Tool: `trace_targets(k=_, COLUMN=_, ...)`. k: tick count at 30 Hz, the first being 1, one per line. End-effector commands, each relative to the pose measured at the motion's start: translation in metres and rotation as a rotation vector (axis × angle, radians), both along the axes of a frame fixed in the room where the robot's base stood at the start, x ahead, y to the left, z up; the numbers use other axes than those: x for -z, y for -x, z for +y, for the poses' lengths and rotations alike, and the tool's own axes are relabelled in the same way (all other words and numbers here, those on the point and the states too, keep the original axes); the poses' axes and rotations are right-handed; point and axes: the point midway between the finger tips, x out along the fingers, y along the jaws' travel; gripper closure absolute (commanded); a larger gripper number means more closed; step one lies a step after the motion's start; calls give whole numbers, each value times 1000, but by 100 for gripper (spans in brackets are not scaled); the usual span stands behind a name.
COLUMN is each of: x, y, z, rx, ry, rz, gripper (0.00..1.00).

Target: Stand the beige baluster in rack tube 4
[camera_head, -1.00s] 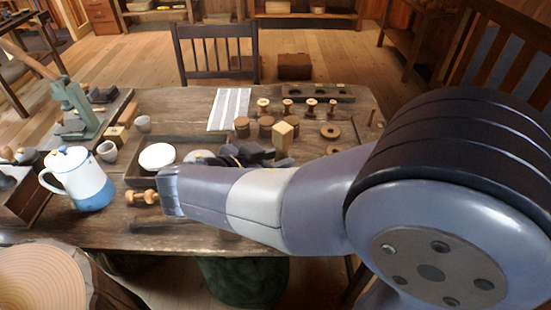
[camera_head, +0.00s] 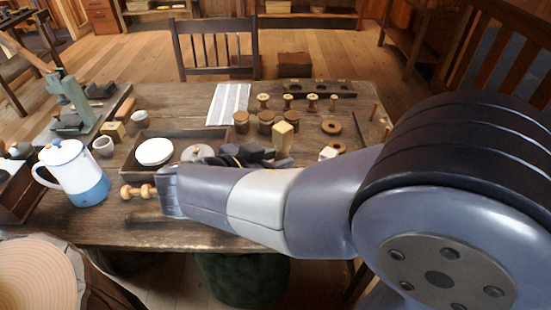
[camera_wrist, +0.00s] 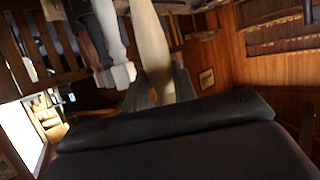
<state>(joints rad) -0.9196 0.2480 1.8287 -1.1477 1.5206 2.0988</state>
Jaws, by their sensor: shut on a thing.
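In the wrist view a long, smooth beige piece, the beige baluster (camera_wrist: 150,42), runs down from the top edge into my gripper (camera_wrist: 160,86). The dark fingers are shut on it and hide its near end; its far end is cut off by the frame. In the head view my arm crosses in front of the table and hides the gripper. A small cream piece (camera_head: 328,153) shows just above the arm; I cannot tell if it is part of the baluster. A dark rack with holes (camera_head: 318,89) lies at the table's back; tube numbers are not readable.
Several small spools (camera_head: 311,102) and brown cylinders (camera_head: 241,122) stand before the rack. A wooden block (camera_head: 283,138) and a tray (camera_head: 200,137) with dishes are nearer. A blue-white jug (camera_head: 75,175) and a turned wooden piece (camera_head: 138,192) are at left.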

Motion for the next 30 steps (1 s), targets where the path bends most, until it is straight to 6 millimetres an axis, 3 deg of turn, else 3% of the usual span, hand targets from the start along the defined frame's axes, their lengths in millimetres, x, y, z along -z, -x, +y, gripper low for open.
trace_targets(k=30, x=19, y=0, z=0, rx=-1, ry=-1, rz=-1, gripper=100)
